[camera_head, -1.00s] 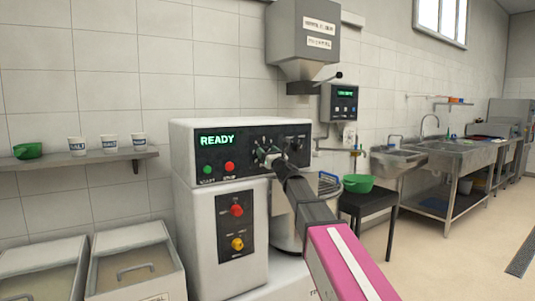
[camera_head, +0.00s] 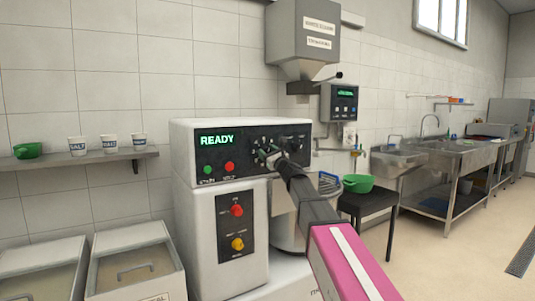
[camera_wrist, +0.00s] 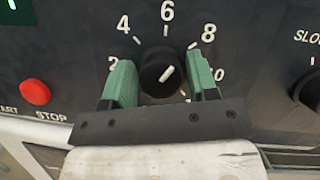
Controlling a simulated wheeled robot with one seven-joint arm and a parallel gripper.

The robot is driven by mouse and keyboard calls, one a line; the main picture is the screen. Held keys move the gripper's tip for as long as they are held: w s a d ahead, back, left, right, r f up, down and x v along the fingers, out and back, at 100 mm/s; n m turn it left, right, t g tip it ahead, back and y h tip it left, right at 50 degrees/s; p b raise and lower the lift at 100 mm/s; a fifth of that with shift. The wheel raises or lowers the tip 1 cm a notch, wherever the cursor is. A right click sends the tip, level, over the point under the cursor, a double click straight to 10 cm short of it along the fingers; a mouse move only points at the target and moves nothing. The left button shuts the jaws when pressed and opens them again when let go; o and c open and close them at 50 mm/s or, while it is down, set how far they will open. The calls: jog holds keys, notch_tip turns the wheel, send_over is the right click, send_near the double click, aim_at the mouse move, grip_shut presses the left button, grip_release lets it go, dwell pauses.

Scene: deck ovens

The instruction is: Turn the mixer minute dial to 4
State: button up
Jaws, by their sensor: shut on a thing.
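The mixer minute dial (camera_wrist: 153,77) is a round black knob with a white pointer line, on the mixer's black panel. Its numbers run from 2 at the left over 4, 6 and 8 to 10 at the right. The pointer line slants to the upper right, towards the 8. My gripper (camera_wrist: 161,82) is shut on the dial, with one green finger at its left and one at its right. In the head view, my gripper (camera_head: 268,156) is at the panel of the white mixer (camera_head: 240,185), and it hides most of the dial there.
A second black knob (camera_wrist: 310,90) marked SLOW sits to the right. A red STOP button (camera_wrist: 36,92) is at the left. The green display (camera_head: 217,140) reads READY. A green bowl (camera_head: 357,184) stands on a dark table beyond my arm.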

jog(key=n+g, duration=0.1)
jog(key=n, duration=0.1)
jog(key=n+g+y, duration=0.1)
jog(key=n, duration=0.2)
jog(key=shift+y, duration=0.3)
jog(key=n+g, duration=0.2)
jog(key=n, duration=0.3)
jog(key=n+g, duration=0.2)
jog(key=n, duration=0.2)
jog(key=shift+n, duration=0.4)
jog(key=shift+f+n+g+h, duration=0.1)
jog(key=shift+n+g+h, duration=0.4)
jog(key=shift+n, duration=1)
jog(key=o, duration=0.7)
jog(key=v, duration=1)
jog(key=shift+s+d, duration=0.25)
jog(key=shift+d, duration=0.05)
